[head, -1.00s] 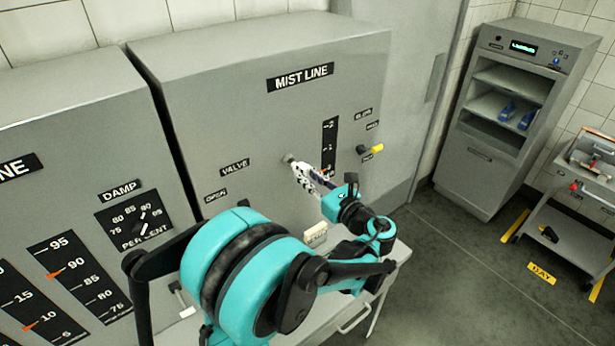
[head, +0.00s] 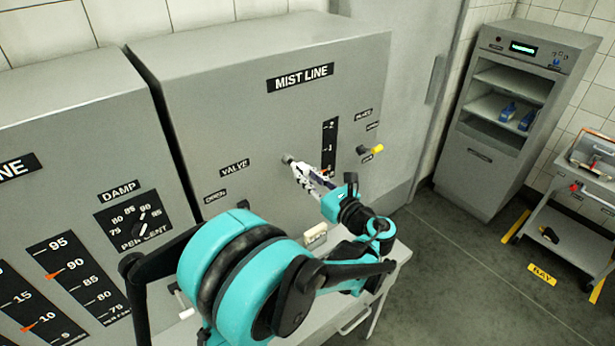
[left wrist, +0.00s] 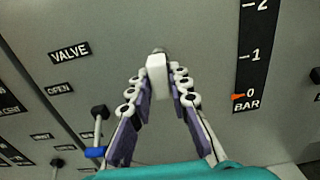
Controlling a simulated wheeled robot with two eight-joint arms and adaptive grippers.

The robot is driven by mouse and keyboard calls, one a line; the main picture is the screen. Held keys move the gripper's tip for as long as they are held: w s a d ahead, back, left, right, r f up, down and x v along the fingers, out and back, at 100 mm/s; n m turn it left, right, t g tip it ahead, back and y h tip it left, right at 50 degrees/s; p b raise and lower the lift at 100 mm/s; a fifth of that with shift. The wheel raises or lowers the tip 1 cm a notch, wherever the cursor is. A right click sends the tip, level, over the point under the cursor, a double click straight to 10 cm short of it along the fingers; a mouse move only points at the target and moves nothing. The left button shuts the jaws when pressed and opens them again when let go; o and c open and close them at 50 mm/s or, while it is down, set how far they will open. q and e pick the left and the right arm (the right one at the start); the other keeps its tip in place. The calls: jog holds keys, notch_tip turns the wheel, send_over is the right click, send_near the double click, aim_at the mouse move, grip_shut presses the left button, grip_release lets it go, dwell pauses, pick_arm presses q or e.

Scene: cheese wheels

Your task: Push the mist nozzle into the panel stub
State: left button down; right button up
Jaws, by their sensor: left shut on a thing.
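My left gripper (head: 299,172) reaches up to the face of the MIST LINE panel (head: 225,110), with its fingertips close to the panel stub (head: 287,158). In the left wrist view, the left gripper (left wrist: 158,82) is shut on the white, blocky mist nozzle (left wrist: 157,73). A small grey end of the stub (left wrist: 158,51) shows just beyond the nozzle, in line with it. They look touching or nearly so; I cannot tell how far the nozzle is on. In the head view the fingers largely hide the nozzle. My right gripper is not in view.
A BAR scale (head: 329,145) and a yellow-tipped knob (head: 371,149) are right of the stub. The VALVE label (head: 235,168) is to the left. In the left wrist view, a blue-banded lever (left wrist: 97,138) stands left of the fingers. A cabinet (head: 500,120) and cart (head: 575,190) stand farther right.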

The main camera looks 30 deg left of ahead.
aim_at(307, 176)
pick_arm(q)
jog(key=shift+x, duration=1.5)
jog(key=c, duration=1.3)
grip_release()
jog(key=shift+c, duration=0.2)
jog(key=v, duration=1.2)
jog(key=shift+b, duration=0.3)
